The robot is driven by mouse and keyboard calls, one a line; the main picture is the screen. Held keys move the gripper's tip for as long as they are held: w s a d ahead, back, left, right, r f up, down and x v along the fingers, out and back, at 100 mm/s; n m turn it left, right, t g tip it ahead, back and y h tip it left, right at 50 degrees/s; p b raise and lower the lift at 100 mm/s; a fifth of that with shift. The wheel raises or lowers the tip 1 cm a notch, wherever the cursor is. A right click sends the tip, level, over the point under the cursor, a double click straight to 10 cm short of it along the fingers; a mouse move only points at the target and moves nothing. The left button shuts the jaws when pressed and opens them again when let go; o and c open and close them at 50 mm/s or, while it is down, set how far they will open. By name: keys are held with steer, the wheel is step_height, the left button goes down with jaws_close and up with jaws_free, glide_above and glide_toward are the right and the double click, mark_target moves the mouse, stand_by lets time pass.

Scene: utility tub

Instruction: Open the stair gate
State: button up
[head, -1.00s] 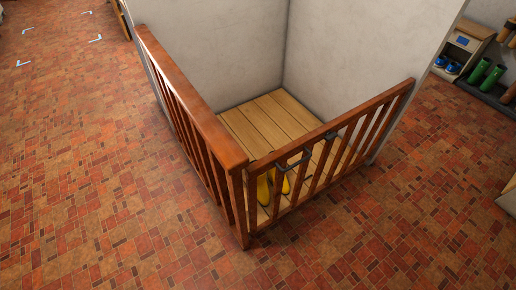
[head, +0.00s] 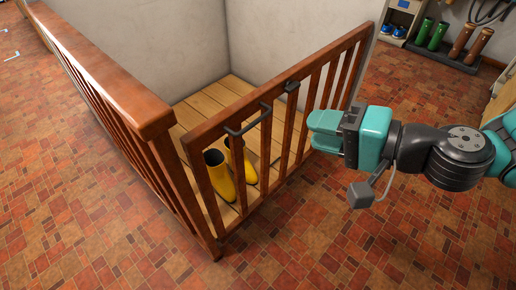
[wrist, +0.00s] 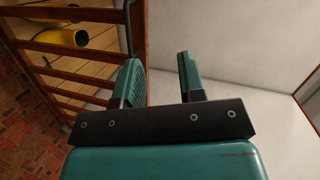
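The stair gate (head: 270,135) is a red-brown wooden barred panel. It spans from the corner of the railing to the wall and looks closed.
A fixed wooden railing (head: 105,90) meets the gate at the left corner. Yellow boots (head: 228,172) stand on the plank floor (head: 205,105) behind the gate. Green boots (head: 430,34) and brown boots (head: 470,43) stand at the back right. The brick floor (head: 300,240) in front is clear.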

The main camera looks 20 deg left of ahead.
steer(key=w+f+m+t+b, duration=0.3)
steer(key=f+m, duration=0.1)
steer(key=f, duration=0.4)
steer(key=p, duration=0.8)
glide_toward(258, 122)
steer(key=x, duration=1)
steer(key=shift+w+a+f, duration=0.1)
steer(key=shift+w+a, duration=0.1)
steer(key=shift+a, duration=0.05)
jaws_close()
